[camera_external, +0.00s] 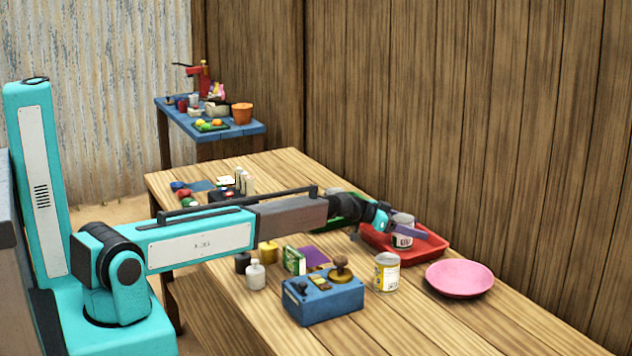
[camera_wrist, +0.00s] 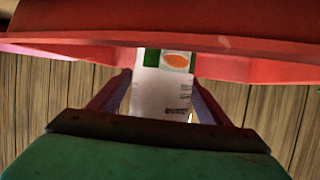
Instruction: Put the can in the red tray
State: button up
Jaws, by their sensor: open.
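A white can (camera_external: 402,242) with a dark red mark on its label stands upright at the red tray (camera_external: 440,247), apparently inside it. In the wrist view the can (camera_wrist: 163,90) shows a green and orange patch and overlaps the tray's red wall (camera_wrist: 60,47). My gripper (camera_external: 408,231) is open, with its purple fingers on either side of this can; whether they touch it is unclear. In the wrist view my gripper (camera_wrist: 162,88) has one finger left and one right of the can. The can's base is hidden.
Another can (camera_external: 386,273) with a yellowish label stands on the table in front of the tray. A pink plate (camera_external: 459,279) lies to the right. A blue box with knobs (camera_external: 322,300) and small bottles stand left. The table's front right is clear.

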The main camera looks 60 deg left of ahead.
aim_at(397, 221)
jog(key=b+v, duration=0.3)
jog(key=v, duration=0.8)
jog(key=shift+s, duration=0.25)
jog(key=shift+w, duration=0.15)
dwell(0.5)
jog(key=shift+p+x, duration=0.8)
jog(key=shift+x, duration=2)
jog(key=shift+p+x, duration=0.35)
jog(key=shift+x, duration=1)
